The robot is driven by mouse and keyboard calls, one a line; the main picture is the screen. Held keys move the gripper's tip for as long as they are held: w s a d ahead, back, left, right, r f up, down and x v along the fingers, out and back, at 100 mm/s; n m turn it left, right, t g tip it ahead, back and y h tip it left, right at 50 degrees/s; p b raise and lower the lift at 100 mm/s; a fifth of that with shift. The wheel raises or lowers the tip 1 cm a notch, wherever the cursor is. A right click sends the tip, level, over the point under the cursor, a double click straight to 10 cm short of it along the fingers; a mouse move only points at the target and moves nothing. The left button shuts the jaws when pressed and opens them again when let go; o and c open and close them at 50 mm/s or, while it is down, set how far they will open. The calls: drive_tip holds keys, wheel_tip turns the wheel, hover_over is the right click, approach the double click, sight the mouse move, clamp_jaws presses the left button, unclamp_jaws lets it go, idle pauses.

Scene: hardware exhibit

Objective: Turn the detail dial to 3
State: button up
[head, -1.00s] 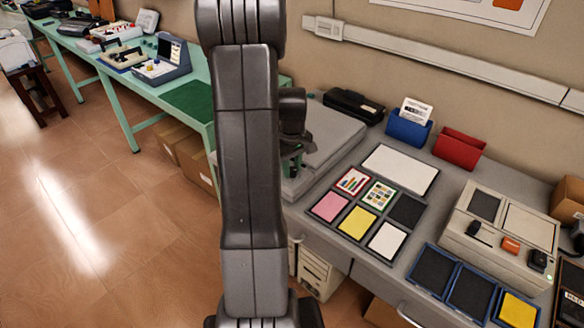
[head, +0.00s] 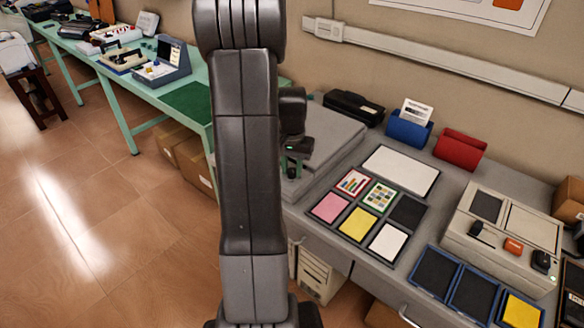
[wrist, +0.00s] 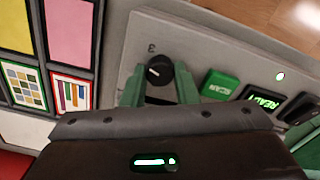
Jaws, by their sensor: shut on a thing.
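In the wrist view, the detail dial (wrist: 159,70) is a black round knob with a short white mark on its top, left of the knob's middle. A printed "3" (wrist: 151,48) shows on the grey panel just above the knob. My gripper (wrist: 159,84) has its two green fingers on either side of the knob, shut on it. The wrist housing hides the panel below the knob. In the head view my gripper (head: 291,168) is at the grey scanner (head: 335,130), partly behind my arm; the dial cannot be made out there.
In the wrist view, a green SCAN button (wrist: 219,85) and a lit READY display (wrist: 262,100) sit right of the dial. Colour cards, including a yellow one (head: 358,224), lie on the bench beside the scanner. A control box (head: 500,235) stands farther right.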

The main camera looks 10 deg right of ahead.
sight(292, 170)
drive_tip(key=m, duration=0.5)
drive_tip(key=shift+m, duration=0.3)
idle(0.4)
drive_tip(key=o, duration=1)
wheel_tip(292, 170, up, 14)
drive_tip(key=shift+f, duration=0.1)
wheel_tip(292, 170, down, 14)
drive_tip(key=shift+r, duration=0.1)
idle(0.5)
